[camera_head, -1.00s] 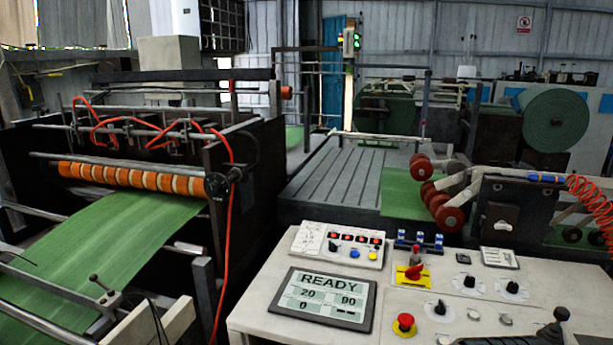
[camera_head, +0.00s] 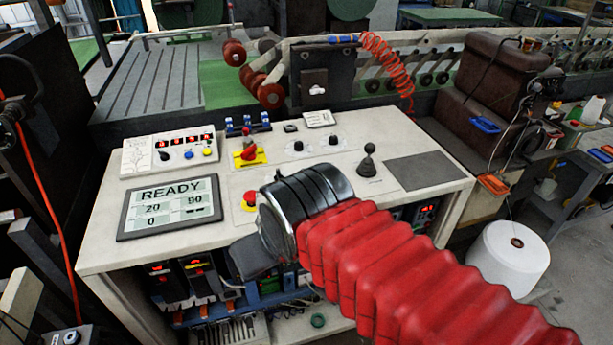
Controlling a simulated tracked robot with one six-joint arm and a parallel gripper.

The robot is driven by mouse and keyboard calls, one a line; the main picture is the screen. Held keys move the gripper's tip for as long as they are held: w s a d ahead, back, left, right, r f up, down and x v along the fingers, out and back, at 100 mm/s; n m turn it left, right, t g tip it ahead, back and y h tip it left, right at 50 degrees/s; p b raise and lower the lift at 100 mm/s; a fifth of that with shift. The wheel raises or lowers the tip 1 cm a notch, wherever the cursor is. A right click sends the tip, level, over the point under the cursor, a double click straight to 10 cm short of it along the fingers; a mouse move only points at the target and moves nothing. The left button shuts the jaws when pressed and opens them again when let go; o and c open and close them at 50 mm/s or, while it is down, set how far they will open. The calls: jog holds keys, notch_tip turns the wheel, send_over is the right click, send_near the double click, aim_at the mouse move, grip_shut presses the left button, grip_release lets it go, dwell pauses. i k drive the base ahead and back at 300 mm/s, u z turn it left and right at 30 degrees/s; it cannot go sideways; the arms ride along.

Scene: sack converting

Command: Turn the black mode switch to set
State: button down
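Several black knobs sit on the white control desk (camera_head: 222,182), and I cannot read their labels to tell which is the mode switch. Two black knobs, one on the left (camera_head: 298,147) and one on the right (camera_head: 334,141), stand on round white dials behind my arm. A small black knob (camera_head: 163,156) is on the white box with red digits. My arm, in a red bellows sleeve with a dark metal joint, reaches over the desk's front and hides part of the desktop. My gripper's fingers do not show.
A screen (camera_head: 169,207) reads READY, 20, 90 and 0. A red stop button (camera_head: 249,200), a red switch on a yellow plate (camera_head: 249,154) and a black joystick (camera_head: 368,161) stand up from the desk. A white roll (camera_head: 507,258) stands on the floor at right.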

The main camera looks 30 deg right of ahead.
aim_at(278, 175)
jog(key=k, duration=1.35)
jog(key=u, duration=0.3)
jog(key=i, duration=1.7)
jog(key=z, duration=0.35)
